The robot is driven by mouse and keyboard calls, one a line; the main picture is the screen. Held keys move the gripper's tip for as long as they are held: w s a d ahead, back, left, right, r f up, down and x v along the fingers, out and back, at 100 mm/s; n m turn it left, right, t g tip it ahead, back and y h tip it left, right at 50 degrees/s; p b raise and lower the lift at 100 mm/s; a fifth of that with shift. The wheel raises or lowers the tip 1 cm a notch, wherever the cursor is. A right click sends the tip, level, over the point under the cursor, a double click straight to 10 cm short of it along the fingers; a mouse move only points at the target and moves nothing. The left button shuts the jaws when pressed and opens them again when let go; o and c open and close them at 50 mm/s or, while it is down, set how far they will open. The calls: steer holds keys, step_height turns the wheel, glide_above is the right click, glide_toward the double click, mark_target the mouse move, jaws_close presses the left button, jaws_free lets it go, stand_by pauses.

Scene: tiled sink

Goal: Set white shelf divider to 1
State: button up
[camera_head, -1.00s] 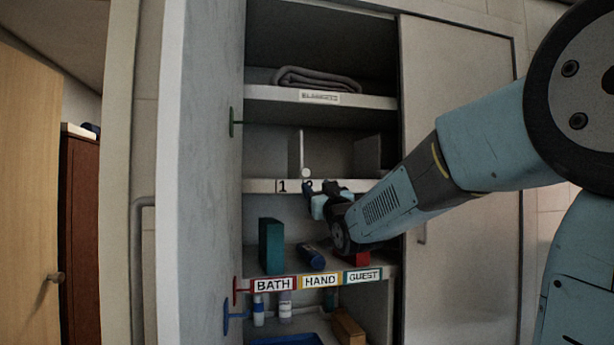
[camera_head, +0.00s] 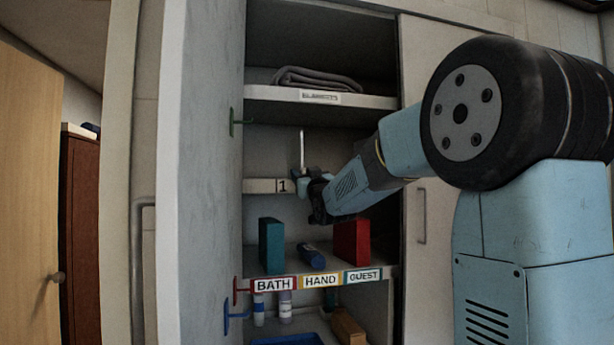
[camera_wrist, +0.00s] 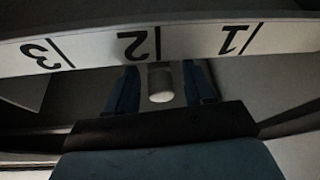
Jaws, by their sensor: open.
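The white shelf divider (camera_head: 302,150) stands upright on the middle shelf, a little right of the label 1 (camera_head: 283,186). My gripper (camera_head: 303,187) is at the shelf's front edge and hides the divider's lower front. In the wrist view, which is upside down, the divider's round white knob (camera_wrist: 160,83) lies between my two open blue fingers, with gaps on both sides. Behind it, the shelf-edge strip reads 3 (camera_wrist: 42,54), 2 (camera_wrist: 134,46) and 1 (camera_wrist: 234,38). The knob lines up close to the tick beside 2. In the head view my arm hides 2 and 3.
A folded grey blanket (camera_head: 316,78) lies on the shelf above. Below stand a teal box (camera_head: 271,246), a blue roll-like item (camera_head: 311,254) and a red box (camera_head: 351,242).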

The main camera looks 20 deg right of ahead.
jaws_close()
stand_by(0.3)
steer(key=shift+a, duration=0.1)
